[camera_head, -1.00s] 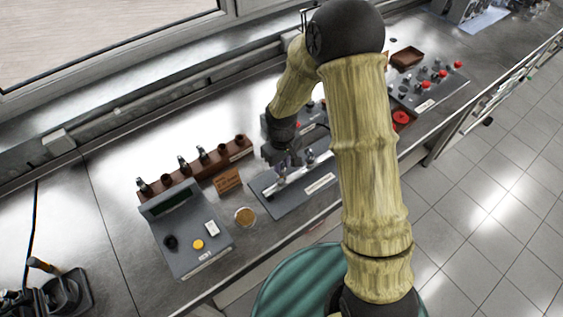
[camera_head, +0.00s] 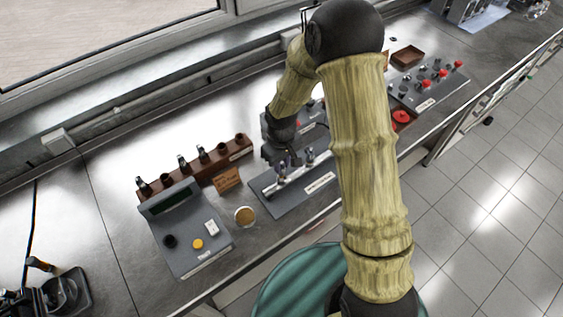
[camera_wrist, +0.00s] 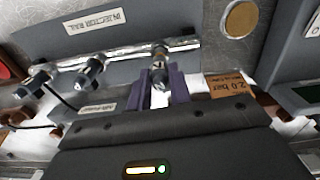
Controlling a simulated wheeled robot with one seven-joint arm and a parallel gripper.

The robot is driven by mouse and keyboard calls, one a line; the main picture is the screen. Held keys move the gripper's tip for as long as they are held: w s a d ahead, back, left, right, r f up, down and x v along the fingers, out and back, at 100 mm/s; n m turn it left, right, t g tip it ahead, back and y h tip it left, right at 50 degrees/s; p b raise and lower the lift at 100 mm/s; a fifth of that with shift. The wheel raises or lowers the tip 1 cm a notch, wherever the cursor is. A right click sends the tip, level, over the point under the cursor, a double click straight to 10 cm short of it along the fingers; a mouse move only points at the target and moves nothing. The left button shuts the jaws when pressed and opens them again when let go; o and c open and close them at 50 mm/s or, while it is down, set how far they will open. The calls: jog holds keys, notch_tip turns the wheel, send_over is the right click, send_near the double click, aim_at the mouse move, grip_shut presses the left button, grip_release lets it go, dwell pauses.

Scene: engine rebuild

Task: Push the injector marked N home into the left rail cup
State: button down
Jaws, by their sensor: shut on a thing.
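The injector rail (camera_wrist: 118,55) is a bright metal tube on a grey base plate labelled "INJECTOR RAIL". It also shows in the head view, on its grey base plate (camera_head: 299,198). My gripper (camera_wrist: 161,90) has its purple fingers on both sides of an injector (camera_wrist: 160,66), shut on it, at the rail's right end in the wrist view. This is the left end in the head view, where my gripper (camera_head: 281,165) is at the rail. Two other injectors (camera_wrist: 89,70) (camera_wrist: 37,80) stand along the rail. The N mark is not readable, and the cup under the held injector is hidden.
A brown rack (camera_head: 222,160) with several injectors stands left of the rail, behind an orange card (camera_head: 227,179). A grey console (camera_head: 193,240) and a brass disc (camera_head: 245,216) are at front left. A panel with red knobs (camera_head: 430,92) lies right, beyond my arm.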

jog(key=shift+a+f+b, duration=0.1)
jog(key=shift+f+b, duration=0.6)
jog(key=shift+f, duration=0.3)
dwell(1.1)
jog(key=c, duration=1.7)
grip_release()
jog(key=o, duration=0.5)
jog(key=shift+s, duration=0.1)
